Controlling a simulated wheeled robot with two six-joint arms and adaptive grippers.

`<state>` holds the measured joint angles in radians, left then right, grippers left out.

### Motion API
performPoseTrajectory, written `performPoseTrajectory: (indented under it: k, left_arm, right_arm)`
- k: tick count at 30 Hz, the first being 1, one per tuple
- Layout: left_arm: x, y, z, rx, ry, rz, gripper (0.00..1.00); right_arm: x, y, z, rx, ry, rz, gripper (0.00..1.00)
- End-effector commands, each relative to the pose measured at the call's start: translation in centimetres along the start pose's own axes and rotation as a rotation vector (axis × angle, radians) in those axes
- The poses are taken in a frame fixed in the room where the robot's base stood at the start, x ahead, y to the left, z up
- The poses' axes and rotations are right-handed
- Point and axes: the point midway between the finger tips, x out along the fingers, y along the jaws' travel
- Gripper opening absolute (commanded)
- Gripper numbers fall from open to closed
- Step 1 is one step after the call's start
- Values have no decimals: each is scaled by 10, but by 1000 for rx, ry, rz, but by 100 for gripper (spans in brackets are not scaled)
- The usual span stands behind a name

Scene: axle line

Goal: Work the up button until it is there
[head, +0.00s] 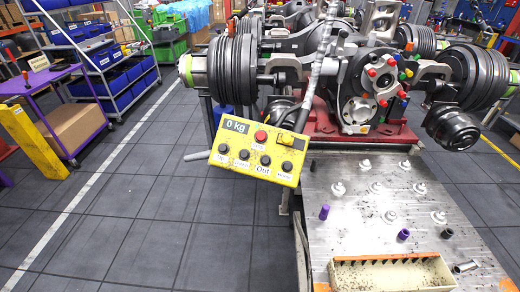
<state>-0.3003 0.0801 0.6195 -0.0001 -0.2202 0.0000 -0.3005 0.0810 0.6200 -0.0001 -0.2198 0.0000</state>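A yellow control box (247,172) hangs, slightly tilted, in the middle of the view. Its upper left has a display reading 0 kg (236,127). The up button (223,149) is the leftmost of the black buttons in its lower row, with a small label under it. More black buttons follow to the right; one label reads Out. A red button (261,136) sits above the row. Nothing touches the box's front. Neither of my grippers is in view.
A large axle assembly (300,45) stands behind the box. A metal work plate (360,215) with pegs and a cream bin (390,274) lies at the lower right. A purple cart (55,78) and blue-bin rack (110,60) stand left. The floor at lower left is clear.

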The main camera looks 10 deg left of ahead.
Motion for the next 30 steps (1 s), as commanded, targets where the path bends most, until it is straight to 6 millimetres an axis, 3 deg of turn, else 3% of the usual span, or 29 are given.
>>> performPoseTrajectory:
  k: [1, 5, 30]
  left_arm:
    - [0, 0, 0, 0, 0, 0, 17]
    - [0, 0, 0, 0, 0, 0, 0]
    - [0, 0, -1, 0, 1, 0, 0]
  right_arm:
    - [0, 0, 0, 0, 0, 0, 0]
    - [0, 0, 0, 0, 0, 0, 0]
    - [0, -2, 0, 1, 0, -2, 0]
